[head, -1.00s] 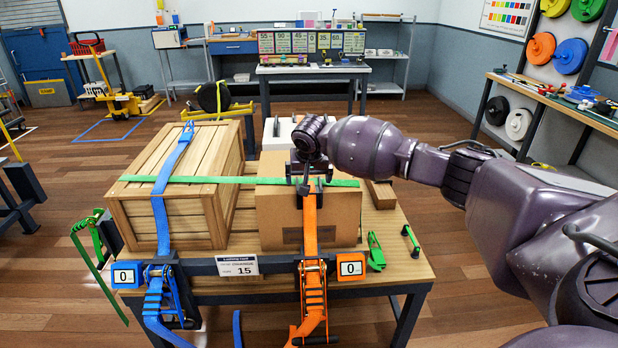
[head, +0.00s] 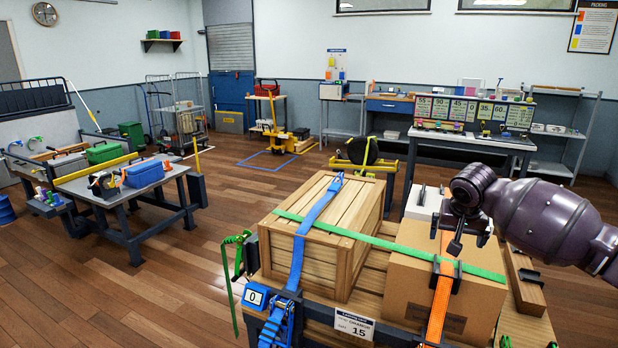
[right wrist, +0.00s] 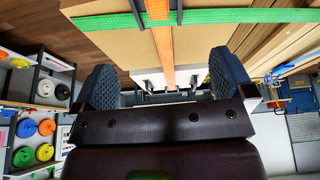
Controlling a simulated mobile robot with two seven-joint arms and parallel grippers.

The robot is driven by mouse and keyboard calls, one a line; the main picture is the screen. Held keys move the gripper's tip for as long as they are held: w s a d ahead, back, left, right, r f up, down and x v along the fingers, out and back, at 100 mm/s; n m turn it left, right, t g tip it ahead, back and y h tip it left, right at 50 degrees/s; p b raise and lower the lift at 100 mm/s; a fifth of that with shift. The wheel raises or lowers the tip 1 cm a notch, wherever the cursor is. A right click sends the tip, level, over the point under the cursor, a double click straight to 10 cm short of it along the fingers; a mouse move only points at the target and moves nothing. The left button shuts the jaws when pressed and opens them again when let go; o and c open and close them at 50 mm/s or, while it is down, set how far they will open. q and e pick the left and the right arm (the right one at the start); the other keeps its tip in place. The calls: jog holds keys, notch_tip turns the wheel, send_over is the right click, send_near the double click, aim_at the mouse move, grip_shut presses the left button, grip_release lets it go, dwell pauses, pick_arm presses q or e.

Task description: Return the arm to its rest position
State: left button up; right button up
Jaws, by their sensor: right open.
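My right arm reaches in from the right in the head view. Its gripper (head: 458,232) is above the front of the cardboard box (head: 430,285), close to the orange strap (head: 438,305). In the right wrist view the two dark fingers of this gripper (right wrist: 165,82) stand wide apart with nothing held between them. The orange strap (right wrist: 160,45) runs between and beyond them, crossing the green strap (right wrist: 205,16). I cannot tell whether the fingers touch the strap. My left gripper is not in view.
A slatted wooden crate (head: 312,250) stands left of the box on the table, with a blue strap (head: 303,245) over it. A side table (head: 125,190) stands at left. Open floor lies between.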

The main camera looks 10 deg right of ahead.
jog(key=w+a+r+n+t+y, duration=0.2)
jog(key=w+a+r+n+t, duration=0.35)
jog(key=a+n+t, duration=0.2)
jog(key=s+a+f+n+t+y, duration=0.2)
jog(key=s+a+f+n+y, duration=0.4)
jog(key=a+f, duration=0.45)
jog(key=s+d+f+m+h, duration=0.1)
jog(key=s+f+m+h, duration=0.1)
jog(key=s+f, duration=0.6)
jog(key=s+d+f+m+g+h, duration=0.1)
jog(key=s+f, duration=0.7)
jog(key=s, duration=0.8)
jog(key=s+d+f+m+g+h, duration=0.1)
jog(key=s+f+m+h, duration=0.1)
jog(key=s+f, duration=0.7)
jog(key=s+m, duration=0.1)
jog(key=s, duration=0.2)
jog(key=shift+s+d+m+h, duration=0.25)
jog(key=shift+d+m+h, duration=0.05)
jog(key=shift+m+h, duration=0.1)
